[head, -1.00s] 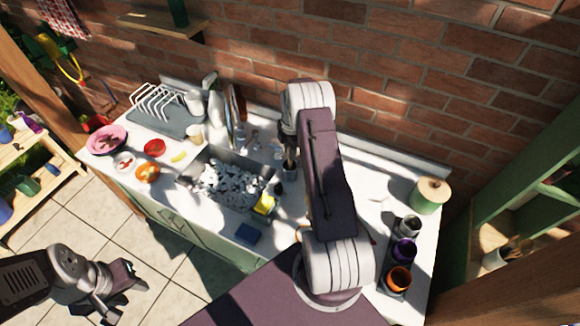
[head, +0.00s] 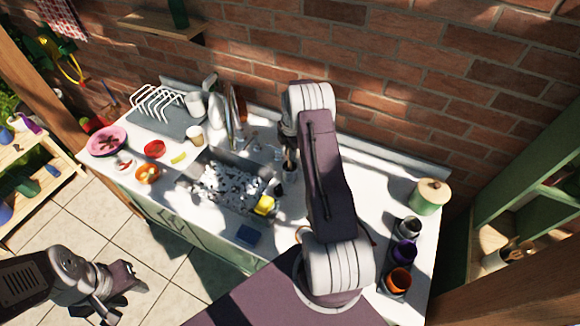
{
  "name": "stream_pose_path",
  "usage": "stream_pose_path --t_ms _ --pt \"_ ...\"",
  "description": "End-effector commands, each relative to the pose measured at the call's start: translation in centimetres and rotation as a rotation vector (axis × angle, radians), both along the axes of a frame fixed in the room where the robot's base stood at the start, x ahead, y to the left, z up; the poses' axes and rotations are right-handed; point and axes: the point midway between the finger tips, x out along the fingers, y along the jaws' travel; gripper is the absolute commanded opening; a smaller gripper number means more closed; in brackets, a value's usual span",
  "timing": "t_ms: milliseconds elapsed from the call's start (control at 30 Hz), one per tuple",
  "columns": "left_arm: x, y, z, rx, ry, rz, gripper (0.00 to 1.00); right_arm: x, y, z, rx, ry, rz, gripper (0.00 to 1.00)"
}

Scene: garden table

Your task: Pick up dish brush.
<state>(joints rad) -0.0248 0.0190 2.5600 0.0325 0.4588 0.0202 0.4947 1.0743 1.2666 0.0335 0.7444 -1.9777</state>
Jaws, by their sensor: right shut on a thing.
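My right arm reaches over the counter to the back edge of the sink. Its gripper (head: 289,152) points down, partly hidden by its own wrist, and is shut on a thin upright thing that seems to be the dish brush. The brush's head and most of its handle are hidden or too small to make out. A small holder (head: 290,176) stands right below the gripper; I cannot tell whether the brush is still inside it. My left gripper (head: 122,296) is open and empty, low over the paved floor, well away from the counter.
A dish rack (head: 165,105) and bowls stand left. A lidded pot (head: 430,195) and several cups stand right. A brick wall closes the back.

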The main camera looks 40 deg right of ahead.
Motion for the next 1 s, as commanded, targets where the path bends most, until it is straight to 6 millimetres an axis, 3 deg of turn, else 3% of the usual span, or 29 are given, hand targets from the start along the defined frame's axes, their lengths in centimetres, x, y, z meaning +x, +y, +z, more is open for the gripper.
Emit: stream_pose_path --t_ms 167,400,600,1000 --pt "0.0 0.0 -0.4 0.000 0.000 0.000 0.36 0.1 0.0 0.4 -0.001 -0.002 0.000 0.00" --pt "0.0 0.0 -2.8 0.000 0.000 0.000 0.36 0.1 -0.1 5.6 -0.004 -0.006 0.000 0.00" --pt "0.0 0.0 -3.5 0.000 0.000 0.000 0.36 0.1 0.0 9.3 -0.001 -0.004 0.000 0.00" --pt "0.0 0.0 -3.5 0.000 0.000 0.000 0.36 0.0 0.0 10.0 0.000 0.000 0.000 0.00"
